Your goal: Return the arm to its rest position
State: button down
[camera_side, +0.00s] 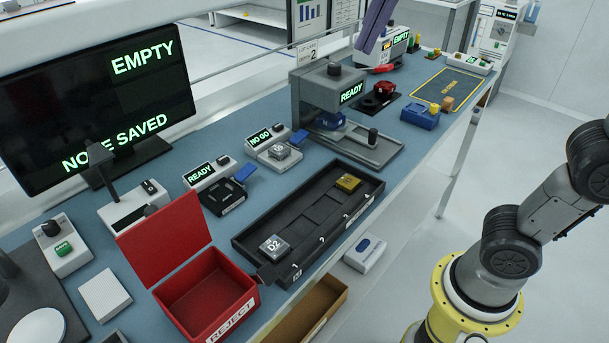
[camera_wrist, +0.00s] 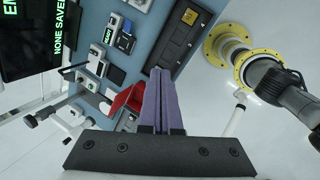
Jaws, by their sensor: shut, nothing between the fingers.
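My gripper (camera_wrist: 160,72) shows in the wrist view as two purple fingers lying together, with nothing between them. The rest of the gripper is cut off there. My arm's yellow base and grey links show at the lower right of the side view. The middle of the arm is out of frame.
The blue bench (camera_side: 222,140) carries a monitor (camera_side: 95,110), an open red REJECT bin (camera_side: 207,290), and a black tray (camera_side: 307,220) with a grey D2 block (camera_side: 274,247) and a yellow block (camera_side: 348,183). A grey press (camera_side: 330,95) reads READY. The floor (camera_side: 560,100) at right is clear.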

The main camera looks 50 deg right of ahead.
jog(key=s+d+f+m, duration=0.1)
jog(key=s+f+m, duration=0.2)
jog(key=f+m, duration=0.3)
jog(key=s+d+f+m+t, duration=0.1)
jog(key=s+d+f+m, duration=0.1)
jog(key=s+f+m, duration=0.2)
jog(key=s+d+f+m, duration=0.2)
jog(key=s+f+m, duration=0.1)
jog(key=f+m, duration=0.7)
jog(key=shift+s+d+m+t, duration=0.3)
jog(key=shift+m+t, duration=0.1)
jog(key=shift+m, duration=0.9)
jog(key=c, duration=1.6)
grip_release()
jog(key=shift+r, duration=0.1)
